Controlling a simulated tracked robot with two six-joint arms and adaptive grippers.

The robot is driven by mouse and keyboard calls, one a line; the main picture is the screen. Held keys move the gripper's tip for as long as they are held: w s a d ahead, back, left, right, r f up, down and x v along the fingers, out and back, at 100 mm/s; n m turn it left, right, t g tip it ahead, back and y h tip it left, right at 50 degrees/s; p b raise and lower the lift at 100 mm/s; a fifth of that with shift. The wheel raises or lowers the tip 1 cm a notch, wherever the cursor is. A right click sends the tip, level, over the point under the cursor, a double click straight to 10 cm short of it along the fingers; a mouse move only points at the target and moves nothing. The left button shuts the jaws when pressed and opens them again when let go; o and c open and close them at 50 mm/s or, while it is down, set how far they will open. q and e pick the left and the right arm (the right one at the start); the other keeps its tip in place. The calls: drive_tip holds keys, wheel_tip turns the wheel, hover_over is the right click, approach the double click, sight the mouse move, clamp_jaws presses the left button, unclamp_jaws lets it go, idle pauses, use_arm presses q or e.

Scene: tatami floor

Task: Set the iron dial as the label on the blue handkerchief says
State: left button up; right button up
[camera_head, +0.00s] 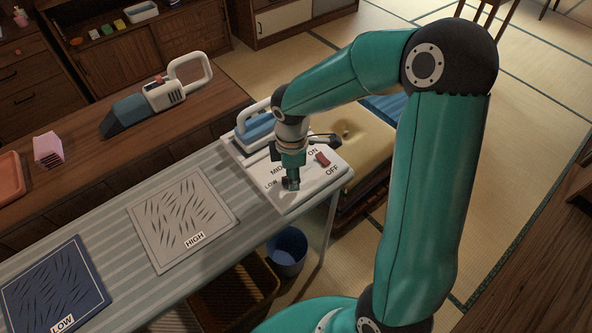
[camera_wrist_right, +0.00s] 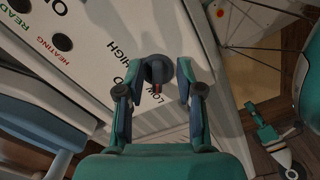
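The blue handkerchief (camera_head: 52,285) lies at the left end of the striped board, and its label (camera_head: 62,324) reads LOW. The white iron station (camera_head: 312,190) stands at the board's right end. Its dark dial (camera_wrist_right: 158,70) shows in the right wrist view, with a red mark at its lower side. LOW and HIGH are printed near it. My right gripper (camera_head: 290,184) is down at the dial; in the wrist view its open fingers (camera_wrist_right: 157,82) stand either side of it. Whether they touch it is unclear. My left gripper (camera_wrist_right: 257,120) seems to show small at the wrist view's right.
A pale handkerchief (camera_head: 184,215) labelled HIGH lies on the striped board (camera_head: 110,222). The blue iron (camera_head: 256,127) rests behind the panel, and a red switch (camera_head: 322,159) sits between ON and OFF. A handheld vacuum (camera_head: 155,98) lies on the wooden counter. A blue bin (camera_head: 287,252) stands below.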

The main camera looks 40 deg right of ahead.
drive_tip(key=shift+w, duration=0.1)
drive_tip(key=shift+r, duration=0.1)
drive_tip(key=shift+r, duration=0.3)
wheel_tip(320, 180, up, 11)
idle(0.4)
